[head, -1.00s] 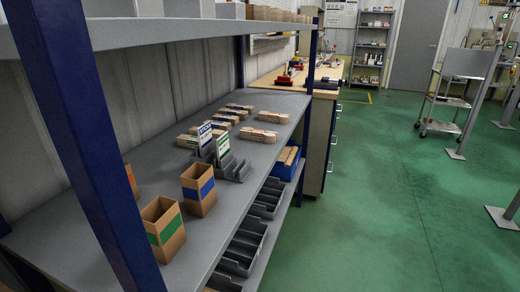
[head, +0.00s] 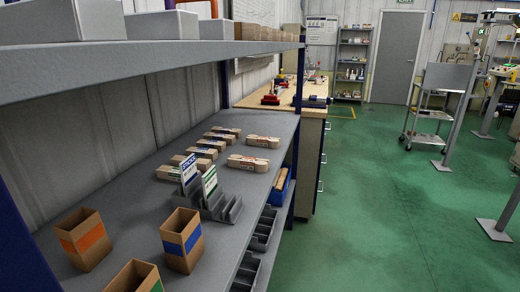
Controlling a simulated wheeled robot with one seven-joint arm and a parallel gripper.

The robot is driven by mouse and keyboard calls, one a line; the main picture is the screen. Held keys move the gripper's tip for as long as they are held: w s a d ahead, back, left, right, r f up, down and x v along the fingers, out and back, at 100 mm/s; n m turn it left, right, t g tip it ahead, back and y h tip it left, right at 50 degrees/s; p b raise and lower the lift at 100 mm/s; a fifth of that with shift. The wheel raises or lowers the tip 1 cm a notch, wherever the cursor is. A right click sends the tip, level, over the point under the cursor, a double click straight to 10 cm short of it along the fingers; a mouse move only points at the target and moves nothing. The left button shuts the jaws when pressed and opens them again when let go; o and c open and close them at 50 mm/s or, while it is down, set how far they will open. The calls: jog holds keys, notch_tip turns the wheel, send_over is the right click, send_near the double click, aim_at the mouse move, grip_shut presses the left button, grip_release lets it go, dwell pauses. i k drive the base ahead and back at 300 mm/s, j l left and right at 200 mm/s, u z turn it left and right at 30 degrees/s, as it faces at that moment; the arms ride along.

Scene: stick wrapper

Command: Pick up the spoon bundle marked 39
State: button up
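Several light wooden bundles lie on the middle grey shelf (head: 140,205) in the head view. One row runs back along the shelf, with a far bundle (head: 227,131) and a near bundle (head: 170,173). Two more lie apart to the right: one farther back (head: 263,141) and one nearer (head: 248,163). Their bands carry small coloured markings, too small to read, so I cannot tell which is marked 39. My gripper is not in view.
A grey slotted holder (head: 225,208) with upright cards stands in front of the bundles. Open boxes with orange (head: 84,239), blue (head: 183,240) and green bands stand nearer. An upper shelf (head: 150,57) overhangs.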

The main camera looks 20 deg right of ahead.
aim_at(259, 166)
jog(key=i+l+u, duration=0.15)
jog(key=l, duration=0.2)
jog(key=i+l+u, duration=0.1)
jog(key=i+l, duration=0.15)
jog(key=i+l+u, duration=0.15)
jog(key=l, duration=0.35)
jog(key=i+l+u, duration=0.15)
jog(key=l, duration=0.25)
jog(key=i+l+u, duration=0.1)
jog(key=l, duration=0.3)
jog(key=i+l+u, duration=0.15)
jog(key=l, duration=0.25)
jog(key=i+j, duration=0.2)
jog(key=i, duration=0.05)
